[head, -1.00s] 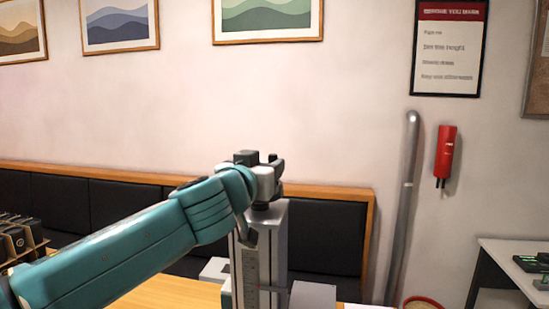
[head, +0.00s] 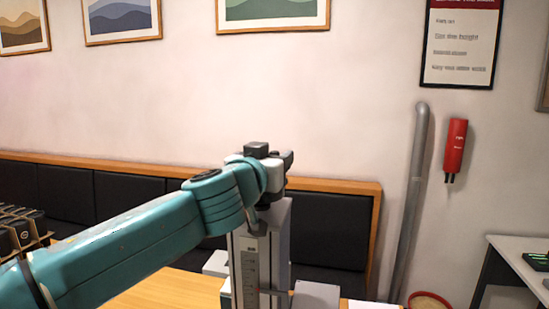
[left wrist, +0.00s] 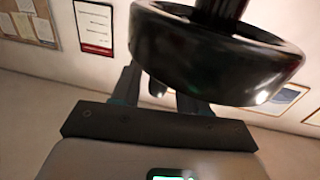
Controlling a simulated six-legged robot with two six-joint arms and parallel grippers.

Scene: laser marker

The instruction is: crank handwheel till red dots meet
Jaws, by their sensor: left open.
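The black handwheel (left wrist: 215,55) fills the upper part of the left wrist view, with a dark shaft above it. My left gripper (left wrist: 158,88) is open, its two fingers close to the wheel's rim and partly hidden by it. A small dark rounded piece, perhaps the wheel's crank knob, shows between the fingers; I cannot tell whether they touch it. In the head view my teal left arm reaches to the top of the laser marker's grey column (head: 277,240), which has a scale on its face. The wheel is not clearly seen there. No red dots show. My right gripper is out of view.
The column stands on a wooden table (head: 165,292), with pale boxes (head: 316,296) around its foot. A rack of dark items (head: 22,230) is at the far left. A black padded bench (head: 330,235) lies behind. A side table (head: 520,262) stands at the right.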

